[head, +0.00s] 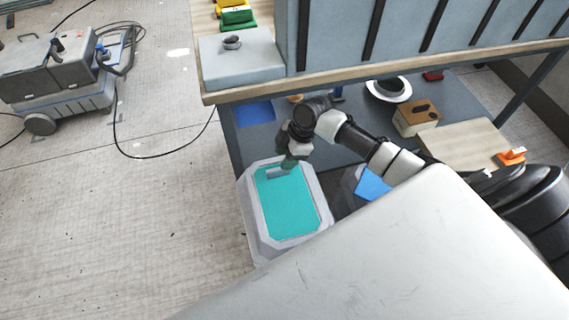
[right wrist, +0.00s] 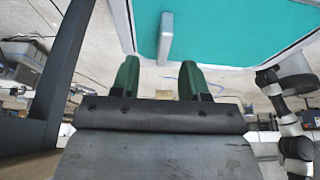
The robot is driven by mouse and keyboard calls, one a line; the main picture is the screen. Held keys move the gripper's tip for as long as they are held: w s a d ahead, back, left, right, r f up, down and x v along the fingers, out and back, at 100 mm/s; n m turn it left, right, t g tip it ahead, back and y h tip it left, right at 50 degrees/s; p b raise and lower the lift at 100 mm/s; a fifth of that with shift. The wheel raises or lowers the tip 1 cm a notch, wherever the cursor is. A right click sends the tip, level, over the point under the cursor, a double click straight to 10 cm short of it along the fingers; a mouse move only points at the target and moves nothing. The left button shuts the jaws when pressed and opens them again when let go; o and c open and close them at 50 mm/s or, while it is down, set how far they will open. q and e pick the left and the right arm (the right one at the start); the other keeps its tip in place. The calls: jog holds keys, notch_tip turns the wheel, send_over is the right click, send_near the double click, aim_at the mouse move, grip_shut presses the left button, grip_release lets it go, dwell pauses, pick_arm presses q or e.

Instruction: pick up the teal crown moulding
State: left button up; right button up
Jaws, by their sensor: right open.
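The teal crown moulding (head: 290,205) shows as a flat teal panel with a pale grey rim, on top of a grey box-like stand beside the bench. A short grey bar (head: 277,172) stands out near its far edge. In the right wrist view the teal panel (right wrist: 235,30) fills the top, with the grey bar (right wrist: 166,38) just beyond the fingertips. My right gripper (head: 291,163) is at the panel's far edge, close to the bar. Its green fingers (right wrist: 159,70) are open with nothing between them. My left gripper is not in view.
A workbench (head: 262,138) stands behind, with a raised wooden shelf edge (head: 350,77) above my right arm. Open floor (head: 150,230) is at left.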

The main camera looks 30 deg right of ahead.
jog(key=x, duration=0.5)
jog(key=shift+s+a, duration=0.15)
jog(key=shift+s, duration=0.05)
jog(key=shift+c, duration=0.3)
grip_shut()
dwell(0.9)
